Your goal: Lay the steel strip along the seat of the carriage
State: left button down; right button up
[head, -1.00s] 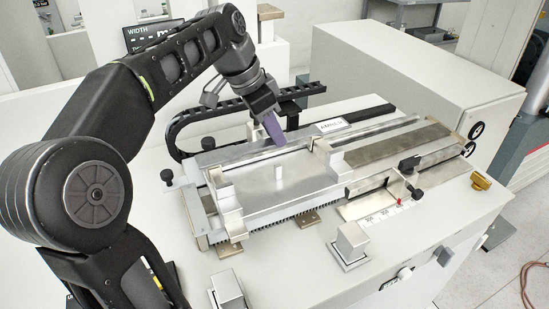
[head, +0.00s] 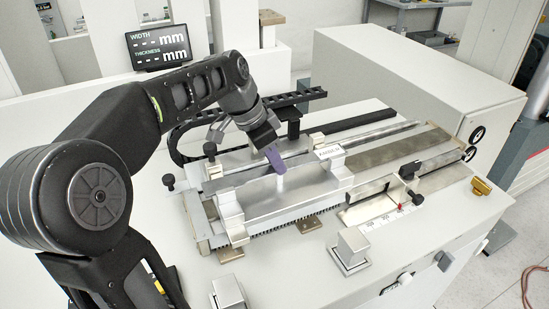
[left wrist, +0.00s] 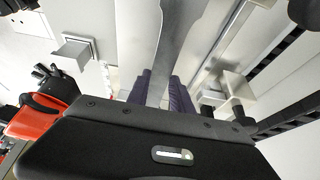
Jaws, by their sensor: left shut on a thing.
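My left gripper (head: 273,160), with purple fingers, is shut on the steel strip (head: 240,177). The strip also shows in the left wrist view (left wrist: 178,40), running up from between the fingers and widening towards its end. In the head view it lies lengthwise over the carriage (head: 290,200), with a white label at its right end by the carriage's right block (head: 337,170). The left block (head: 231,210) is below and in front of its left end. I cannot tell whether the strip touches the seat. My right gripper is not in view.
A black cable chain (head: 255,104) curves behind the carriage. A caliper-like fixture with a scale (head: 385,215) is at the right front, a metal block (head: 350,248) at the front. A screen (head: 157,48) reading WIDTH and THICKNESS stands at the back left.

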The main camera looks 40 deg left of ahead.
pick_arm(q)
jog(key=shift+f, duration=0.15)
jog(key=c, duration=1.1)
grip_release()
jog(key=shift+r, duration=0.3)
jog(key=b+v, duration=0.1)
jog(key=v, duration=0.6)
jog(key=shift+s+r, duration=0.1)
jog(key=shift+p+v, duration=1.55)
jog(key=shift+v, duration=0.75)
